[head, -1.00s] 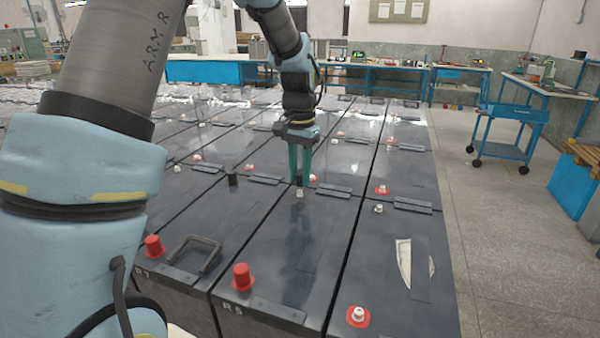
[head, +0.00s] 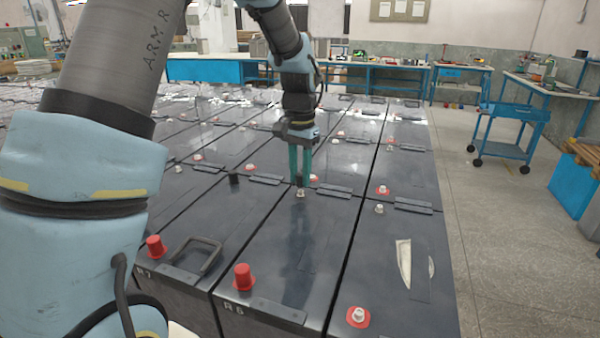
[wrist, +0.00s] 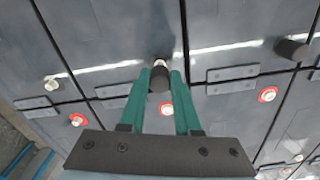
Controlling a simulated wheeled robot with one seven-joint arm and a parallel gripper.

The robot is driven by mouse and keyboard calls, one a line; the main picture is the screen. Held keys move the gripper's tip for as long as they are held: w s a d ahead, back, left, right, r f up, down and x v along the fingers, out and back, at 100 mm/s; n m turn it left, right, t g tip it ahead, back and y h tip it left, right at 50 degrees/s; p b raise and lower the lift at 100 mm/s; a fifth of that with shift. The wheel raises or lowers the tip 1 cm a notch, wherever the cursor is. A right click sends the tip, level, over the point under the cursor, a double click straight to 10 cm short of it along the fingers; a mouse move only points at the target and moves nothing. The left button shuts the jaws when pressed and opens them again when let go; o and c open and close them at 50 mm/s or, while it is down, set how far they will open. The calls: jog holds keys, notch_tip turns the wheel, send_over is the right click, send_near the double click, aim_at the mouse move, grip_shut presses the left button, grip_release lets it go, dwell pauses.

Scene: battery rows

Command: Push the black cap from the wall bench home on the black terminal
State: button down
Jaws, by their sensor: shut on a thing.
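My gripper (head: 300,178) is shut on a small black cap (wrist: 158,80), held between the tips of its green fingers. In the head view the cap shows as a dark bit at the fingertips, just above a pale terminal post (head: 300,193) on the battery marked R6. In the wrist view the terminal (wrist: 160,62) shows partly behind the cap, its top lit. The cap looks close over the post; I cannot tell whether they touch. The rest of the post is hidden by the cap.
Another black cap (head: 233,179) stands on the neighbouring battery to the left. Red caps (head: 243,277) cover near terminals, and bare posts with red rings (head: 358,316) stand nearby.

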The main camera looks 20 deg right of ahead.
jog(key=shift+f+b, duration=0.65)
jog(key=shift+f, duration=0.8)
dwell(2.0)
jog(key=c, duration=0.5)
grip_release()
jog(key=shift+c, duration=0.2)
jog(key=shift+o, duration=0.3)
jog(key=o, duration=0.4)
jog(key=shift+r, duration=0.15)
jog(key=shift+r+p, duration=2.75)
jog(key=shift+r, duration=0.65)
